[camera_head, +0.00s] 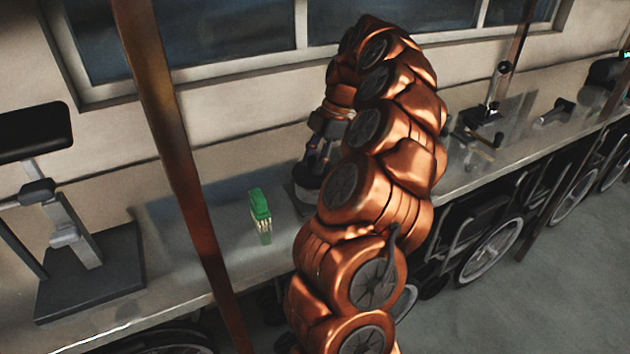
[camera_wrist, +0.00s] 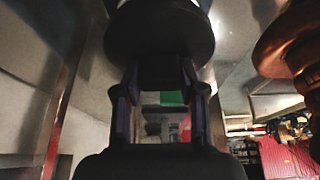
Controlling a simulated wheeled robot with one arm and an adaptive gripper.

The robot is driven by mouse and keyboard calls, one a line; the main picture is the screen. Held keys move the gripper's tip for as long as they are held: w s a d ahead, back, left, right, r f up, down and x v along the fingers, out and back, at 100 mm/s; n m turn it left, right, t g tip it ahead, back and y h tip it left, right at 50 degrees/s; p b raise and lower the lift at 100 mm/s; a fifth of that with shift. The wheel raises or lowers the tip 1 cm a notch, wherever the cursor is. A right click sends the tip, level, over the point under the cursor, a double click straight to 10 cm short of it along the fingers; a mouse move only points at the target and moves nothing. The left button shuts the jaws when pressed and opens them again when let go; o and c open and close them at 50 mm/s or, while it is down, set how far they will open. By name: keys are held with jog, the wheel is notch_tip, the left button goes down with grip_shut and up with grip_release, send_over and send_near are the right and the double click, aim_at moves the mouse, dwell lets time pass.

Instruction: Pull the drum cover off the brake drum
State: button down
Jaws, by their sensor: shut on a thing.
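A dark round piece, which looks like the drum cover (camera_wrist: 160,38), fills the upper middle of the wrist view. My gripper (camera_wrist: 158,76) has its two fingers against this piece and is shut on it. In the head view my gripper (camera_head: 320,152) points down at a dark round part with a pale rim, which looks like the brake drum assembly (camera_head: 308,181), on the bench. My arm hides its right side. I cannot tell whether the cover is seated on the drum or apart from it.
A black stand (camera_head: 90,270) is farther left. A brown post (camera_head: 185,170) rises in front of the bench. Small tools (camera_head: 475,140) lie to the right; wheelchairs (camera_head: 487,245) stand below.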

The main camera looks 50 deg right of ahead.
aim_at(314, 159)
jog(key=shift+r+p, duration=0.45)
jog(key=shift+r, duration=1.45)
